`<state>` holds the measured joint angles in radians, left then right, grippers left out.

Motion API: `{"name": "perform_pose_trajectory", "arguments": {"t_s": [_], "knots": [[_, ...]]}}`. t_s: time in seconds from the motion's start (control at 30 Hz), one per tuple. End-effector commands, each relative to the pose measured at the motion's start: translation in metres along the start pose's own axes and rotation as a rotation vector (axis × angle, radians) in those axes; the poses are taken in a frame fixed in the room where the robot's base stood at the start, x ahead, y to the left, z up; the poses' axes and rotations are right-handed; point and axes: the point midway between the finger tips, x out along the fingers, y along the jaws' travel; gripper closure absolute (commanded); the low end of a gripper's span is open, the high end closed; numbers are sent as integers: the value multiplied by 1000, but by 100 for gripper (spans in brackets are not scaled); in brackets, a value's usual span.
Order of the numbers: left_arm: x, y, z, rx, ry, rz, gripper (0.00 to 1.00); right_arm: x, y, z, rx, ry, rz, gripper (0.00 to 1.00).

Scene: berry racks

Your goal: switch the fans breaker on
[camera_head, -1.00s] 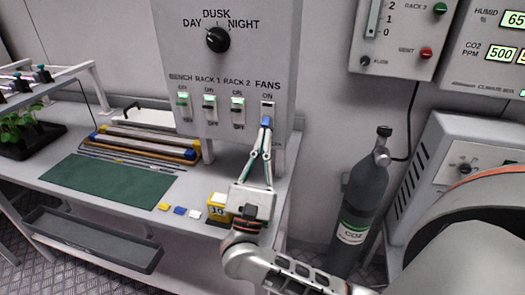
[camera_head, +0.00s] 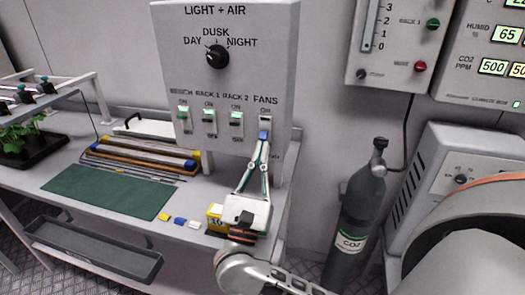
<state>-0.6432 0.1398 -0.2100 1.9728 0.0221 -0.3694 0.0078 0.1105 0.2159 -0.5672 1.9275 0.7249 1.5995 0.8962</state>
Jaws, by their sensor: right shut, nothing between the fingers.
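The grey "LIGHT + AIR" control box (camera_head: 175,60) hangs at top centre with a row of breakers. The fans breaker (camera_head: 265,119) is the rightmost, under the label FANS. Its window shows no green light, unlike the other three; its lower part is hidden by my fingertips. My right gripper (camera_head: 263,136) reaches up from below, shut and empty, its blue fingertips at the lower end of the fans breaker. I cannot tell whether they touch it. My left gripper is not in view.
The bench breaker (camera_head: 184,117), rack 1 breaker (camera_head: 209,121) and rack 2 breaker (camera_head: 236,123) glow green close to the left. A black dial (camera_head: 217,56) sits above. A yellow block (camera_head: 215,216) stands on the bench below; a CO2 cylinder (camera_head: 357,215) stands right.

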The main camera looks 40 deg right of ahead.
Motion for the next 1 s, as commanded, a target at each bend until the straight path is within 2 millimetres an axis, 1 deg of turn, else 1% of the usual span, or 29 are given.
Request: {"name": "perform_pose_trajectory", "arguments": {"t_s": [0.27,0.47,0.6,0.7,0.77,1.0], "knots": [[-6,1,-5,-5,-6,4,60,1,0,7,3,66,-1,100],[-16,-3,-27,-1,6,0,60,2,0,16,7,179,-3,100],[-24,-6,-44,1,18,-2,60,2,0,23,8,300,-4,100],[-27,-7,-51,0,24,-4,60,2,0,26,1,290,0,100],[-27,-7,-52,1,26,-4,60,2,0,28,2,289,0,100],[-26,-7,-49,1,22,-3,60,1,0,26,1,288,0,100]]}}
